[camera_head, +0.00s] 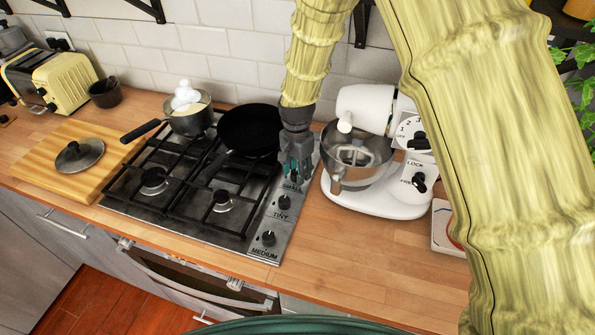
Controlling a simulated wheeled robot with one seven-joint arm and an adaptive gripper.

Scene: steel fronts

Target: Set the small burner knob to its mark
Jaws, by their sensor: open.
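The gas cooktop (180,215) has a steel control strip (262,222) along its right side. The label SMALL (291,187) shows on that strip just below my gripper (294,170). Labels sit below their knobs, so the small burner knob appears to be hidden behind my gripper; I cannot see its pointer or mark. My gripper is open, pointing down at the strip. I cannot tell whether it touches the knob. The black knob above the label TINY (284,201) and the one above MEDIUM (268,238) show clear of the gripper.
A white stand mixer (375,195) stands close right of the strip. A black frying pan (248,130) and a saucepan (192,121) sit on the back burners. A cutting board with a lid (80,156) lies left. The front right counter (345,255) is clear.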

